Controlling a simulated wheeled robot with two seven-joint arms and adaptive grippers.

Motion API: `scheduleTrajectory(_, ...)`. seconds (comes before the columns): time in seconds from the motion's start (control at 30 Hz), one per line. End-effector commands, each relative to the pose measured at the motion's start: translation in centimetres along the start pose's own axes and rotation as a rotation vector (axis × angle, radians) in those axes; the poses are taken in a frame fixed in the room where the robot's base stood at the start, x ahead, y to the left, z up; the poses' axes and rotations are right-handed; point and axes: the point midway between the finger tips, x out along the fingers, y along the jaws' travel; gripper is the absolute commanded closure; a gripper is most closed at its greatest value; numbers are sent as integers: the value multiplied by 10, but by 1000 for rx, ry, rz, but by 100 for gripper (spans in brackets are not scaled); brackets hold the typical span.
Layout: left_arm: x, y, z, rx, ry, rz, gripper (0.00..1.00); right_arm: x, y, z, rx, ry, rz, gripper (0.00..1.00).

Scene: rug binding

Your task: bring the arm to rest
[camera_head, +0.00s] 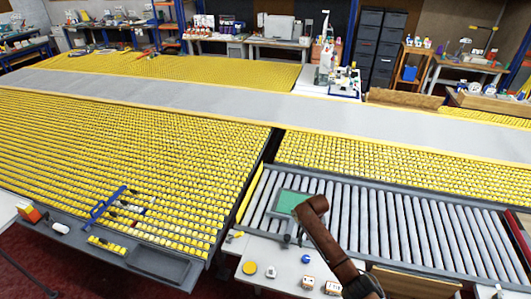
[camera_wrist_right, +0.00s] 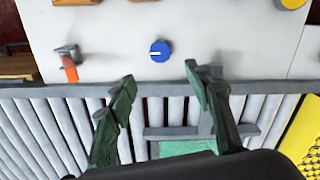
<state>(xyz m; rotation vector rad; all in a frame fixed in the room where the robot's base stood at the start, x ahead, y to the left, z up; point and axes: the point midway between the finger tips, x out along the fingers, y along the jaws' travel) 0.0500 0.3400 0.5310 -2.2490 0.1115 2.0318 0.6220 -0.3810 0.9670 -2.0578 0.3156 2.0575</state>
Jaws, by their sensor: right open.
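My right arm (camera_head: 335,250) is brown and reaches in from the bottom right of the head view, out over the near edge of the roller conveyor. My right gripper (camera_wrist_right: 159,75) shows in the wrist view as two dark green fingers, spread apart with nothing between them. Its fingertips point toward a round blue knob (camera_wrist_right: 160,50) on a white surface; I cannot tell the height between them. The knob also shows in the head view (camera_head: 305,259). In the head view the gripper is small and partly hidden by the wrist. My left gripper is not in view.
A green flat piece (camera_head: 289,200) lies on the conveyor rollers (camera_head: 400,228). A white table (camera_head: 262,250) in front holds a yellow disc (camera_head: 250,267) and small blocks (camera_head: 308,282). An orange-handled part (camera_wrist_right: 70,66) is left of the knob. Yellow-studded tables (camera_head: 130,160) fill the left.

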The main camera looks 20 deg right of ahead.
Motion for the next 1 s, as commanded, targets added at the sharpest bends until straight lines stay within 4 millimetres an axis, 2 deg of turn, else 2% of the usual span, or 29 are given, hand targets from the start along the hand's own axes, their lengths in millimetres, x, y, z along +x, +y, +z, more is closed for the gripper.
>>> scheduleTrajectory(0.13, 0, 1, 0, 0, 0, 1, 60, 8, -1, 9, -18, 0, -2, 53)
scheduleTrajectory(0.23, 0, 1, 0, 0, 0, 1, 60, 25, -4, 33, -66, 9, -7, 53)
scheduleTrajectory(0.4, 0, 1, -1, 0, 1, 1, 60, 56, -8, 103, -187, 53, -31, 53)
scheduleTrajectory(0.53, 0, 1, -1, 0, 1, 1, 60, 64, -4, 161, -258, 102, -50, 53)
scheduleTrajectory(0.7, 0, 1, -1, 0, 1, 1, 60, 52, 12, 233, -312, 176, -58, 53)
scheduleTrajectory(0.8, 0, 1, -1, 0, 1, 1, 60, 37, 25, 265, -324, 216, -51, 53)
scheduleTrajectory(1.0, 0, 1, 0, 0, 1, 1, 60, 10, 47, 306, -329, 270, -29, 53)
